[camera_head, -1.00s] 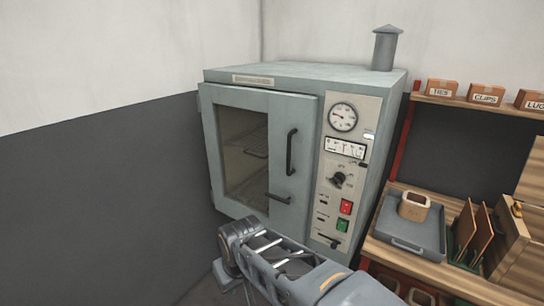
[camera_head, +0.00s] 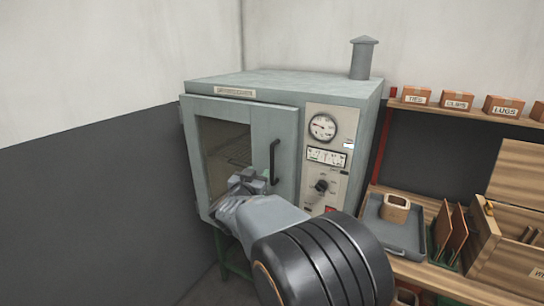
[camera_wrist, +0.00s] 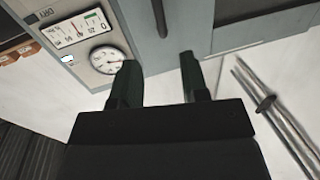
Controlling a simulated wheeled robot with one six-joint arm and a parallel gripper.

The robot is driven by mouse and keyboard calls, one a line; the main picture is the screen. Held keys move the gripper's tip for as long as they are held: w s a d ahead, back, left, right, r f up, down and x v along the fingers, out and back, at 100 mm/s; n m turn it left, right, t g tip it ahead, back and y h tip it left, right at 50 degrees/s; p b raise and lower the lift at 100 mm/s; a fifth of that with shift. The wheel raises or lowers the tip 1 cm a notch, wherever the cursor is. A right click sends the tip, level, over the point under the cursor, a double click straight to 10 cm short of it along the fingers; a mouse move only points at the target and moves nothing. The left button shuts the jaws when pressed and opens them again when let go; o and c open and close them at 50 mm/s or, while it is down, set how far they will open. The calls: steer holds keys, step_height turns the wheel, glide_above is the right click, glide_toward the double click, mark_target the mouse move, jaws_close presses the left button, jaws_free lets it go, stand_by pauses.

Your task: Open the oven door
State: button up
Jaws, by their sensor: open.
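The grey oven (camera_head: 285,90) stands against the walls' corner. Its door (camera_head: 262,130) has a dark window (camera_head: 226,142) and looks shut, sitting slightly proud of the front. The dark vertical door handle (camera_head: 275,160) is on the door's right side; its lower end is close to my gripper. My gripper (camera_head: 256,180) is in front of the door, just left of the handle in the head view. In the wrist view its two fingers (camera_wrist: 158,75) are apart with nothing between them, and the handle (camera_wrist: 159,18) shows beyond them. The arm hides the lower door.
The control panel (camera_head: 326,150) with a round gauge (camera_head: 322,127) is right of the door. To the right, a bench holds a grey tray (camera_head: 398,237) with a coil frame (camera_head: 396,208) and a wooden box (camera_head: 500,235). Small boxes (camera_head: 457,101) line the shelf above.

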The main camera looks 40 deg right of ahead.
mark_target(272, 156)
steer(key=p+x, duration=0.2)
steer(key=x, duration=1.1)
steer(key=shift+w+d+r, duration=0.1)
steer(key=shift+d+r, duration=0.05)
steer(key=shift+d, duration=0.15)
jaws_close()
